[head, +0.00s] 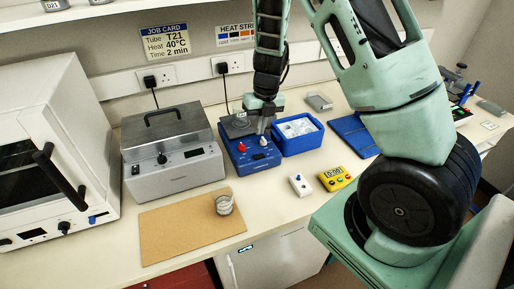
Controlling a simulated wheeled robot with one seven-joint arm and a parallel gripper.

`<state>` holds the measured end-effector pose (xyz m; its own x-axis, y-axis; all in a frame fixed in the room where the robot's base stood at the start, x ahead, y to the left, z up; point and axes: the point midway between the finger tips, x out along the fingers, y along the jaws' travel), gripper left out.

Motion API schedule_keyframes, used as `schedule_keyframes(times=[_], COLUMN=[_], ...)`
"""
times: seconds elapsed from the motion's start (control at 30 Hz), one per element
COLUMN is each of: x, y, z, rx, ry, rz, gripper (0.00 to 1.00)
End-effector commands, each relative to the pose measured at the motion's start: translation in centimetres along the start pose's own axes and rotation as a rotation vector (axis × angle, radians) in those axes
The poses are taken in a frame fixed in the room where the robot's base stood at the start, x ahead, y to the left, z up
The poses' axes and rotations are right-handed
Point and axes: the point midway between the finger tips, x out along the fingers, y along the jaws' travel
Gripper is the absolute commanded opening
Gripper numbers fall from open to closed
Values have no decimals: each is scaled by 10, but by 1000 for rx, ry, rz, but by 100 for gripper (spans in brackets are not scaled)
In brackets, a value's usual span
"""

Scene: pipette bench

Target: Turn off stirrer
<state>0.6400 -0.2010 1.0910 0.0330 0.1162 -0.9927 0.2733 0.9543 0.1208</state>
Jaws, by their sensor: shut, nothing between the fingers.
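The stirrer looks to be the blue box (257,168) near the middle of the bench, with a grey top plate at its back. Its sloped front carries a red knob (241,148) on the left and a pale knob (263,141) on the right. My gripper (262,133) points down over the right part of the stirrer, with its shut fingers at or just above the pale knob. I cannot tell whether they touch it. The gripper hides part of the top plate, and the knob settings are too small to read.
A grey lidded bath (174,171) stands left of the stirrer, and a blue tub of ice (299,147) stands close on its right. A glass beaker (223,204) is on the tan mat (180,233) in front. A yellow timer (335,178) and small white switch box (300,185) lie front right.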

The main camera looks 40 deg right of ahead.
Motion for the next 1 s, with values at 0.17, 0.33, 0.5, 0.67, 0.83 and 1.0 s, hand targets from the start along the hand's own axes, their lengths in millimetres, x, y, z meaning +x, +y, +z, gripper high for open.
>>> schedule_keyframes(times=[0.17,0.33,0.5,0.67,0.83,1.0], x=[38,66,84,90,90,92], y=[-1,0,0,0,0,1], z=[-1,-1,0,0,0,0], rx=[3,2,0,0,0,-1], ry=[5,3,2,0,-1,1], rz=[0,1,0,0,0,0], gripper=[0,0,0,0,0,0])
